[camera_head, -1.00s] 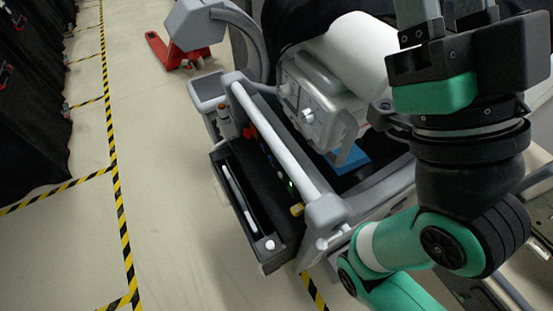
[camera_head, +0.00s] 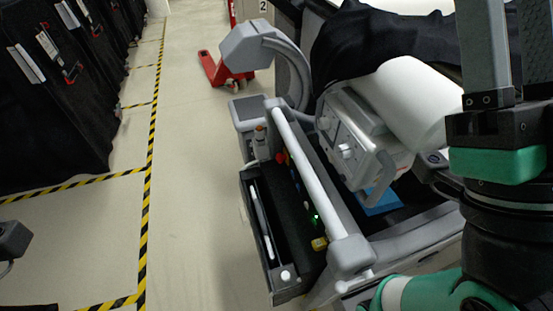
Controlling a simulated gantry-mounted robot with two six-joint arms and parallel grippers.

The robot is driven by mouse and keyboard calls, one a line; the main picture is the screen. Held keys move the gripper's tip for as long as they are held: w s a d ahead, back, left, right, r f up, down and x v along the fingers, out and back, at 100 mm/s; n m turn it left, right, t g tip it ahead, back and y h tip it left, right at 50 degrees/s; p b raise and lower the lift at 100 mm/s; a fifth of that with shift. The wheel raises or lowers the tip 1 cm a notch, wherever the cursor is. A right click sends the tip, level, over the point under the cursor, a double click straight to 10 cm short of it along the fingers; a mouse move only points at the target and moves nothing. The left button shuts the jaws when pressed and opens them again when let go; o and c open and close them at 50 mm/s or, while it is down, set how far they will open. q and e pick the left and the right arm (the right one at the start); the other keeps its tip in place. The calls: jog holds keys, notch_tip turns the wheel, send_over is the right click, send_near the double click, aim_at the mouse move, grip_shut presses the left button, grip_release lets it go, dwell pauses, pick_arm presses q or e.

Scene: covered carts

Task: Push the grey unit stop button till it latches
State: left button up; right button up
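The grey unit (camera_head: 335,225) is a wheeled machine with a white handle bar, right of centre. A small red knob (camera_head: 281,157), possibly its stop button, sits on the dark strip behind the bar; it looks small and partly hidden, and I cannot tell whether it is latched. My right gripper (camera_head: 512,45) is at the upper right, well to the right of the red knob and apart from it. Its two grey fingers point up out of the picture with a narrow gap between them; their tips are cut off. My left gripper is not in view.
A white cylinder (camera_head: 412,100) and dark cloth (camera_head: 385,45) lie on the unit. A red pallet jack (camera_head: 222,72) stands behind. Black-covered carts (camera_head: 55,120) line the left. A grey boxy thing (camera_head: 12,240) is at the left edge. The taped floor (camera_head: 195,190) between is clear.

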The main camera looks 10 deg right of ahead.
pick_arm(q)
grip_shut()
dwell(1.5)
